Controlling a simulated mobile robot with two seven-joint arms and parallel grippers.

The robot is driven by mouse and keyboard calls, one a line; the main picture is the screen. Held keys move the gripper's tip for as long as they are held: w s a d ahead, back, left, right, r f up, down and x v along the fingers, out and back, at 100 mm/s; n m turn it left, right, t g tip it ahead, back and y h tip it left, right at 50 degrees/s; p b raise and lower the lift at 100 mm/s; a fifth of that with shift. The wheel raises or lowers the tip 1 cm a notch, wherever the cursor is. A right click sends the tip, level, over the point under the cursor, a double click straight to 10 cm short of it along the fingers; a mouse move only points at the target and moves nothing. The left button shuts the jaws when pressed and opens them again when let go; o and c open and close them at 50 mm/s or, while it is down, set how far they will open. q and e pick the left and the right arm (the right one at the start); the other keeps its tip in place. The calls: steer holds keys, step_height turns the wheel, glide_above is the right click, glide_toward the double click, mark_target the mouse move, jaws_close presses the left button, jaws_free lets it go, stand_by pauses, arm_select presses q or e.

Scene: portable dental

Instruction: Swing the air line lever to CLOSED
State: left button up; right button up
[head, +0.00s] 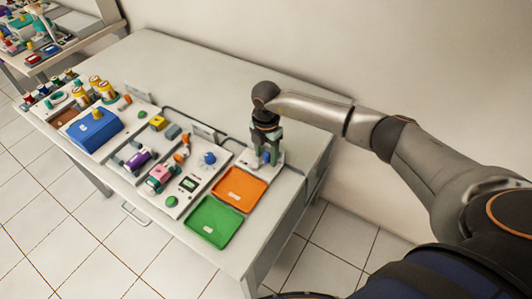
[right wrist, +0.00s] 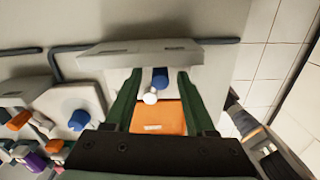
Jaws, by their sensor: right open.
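The air line lever stands on a light plate (head: 277,158) at the right of the table, behind the orange tray. In the right wrist view it shows as a blue part (right wrist: 160,77) with a pale knob (right wrist: 150,98) at its end. My right gripper (head: 266,156) points down over it, with its green fingers apart on either side. No contact between fingers and lever shows. In the head view the fingers hide most of the lever. Position words on the plate are not legible. My left gripper is not in view.
An orange tray (head: 240,188) and a green tray (head: 213,222) lie in front. Left of the plate are a panel with a blue knob (head: 209,158), a blue box (head: 95,132) and several small parts. A dark hose runs along the table. The table's back is clear.

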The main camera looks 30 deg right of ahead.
steer(key=shift+c, duration=0.2)
jaws_close()
stand_by(0.4)
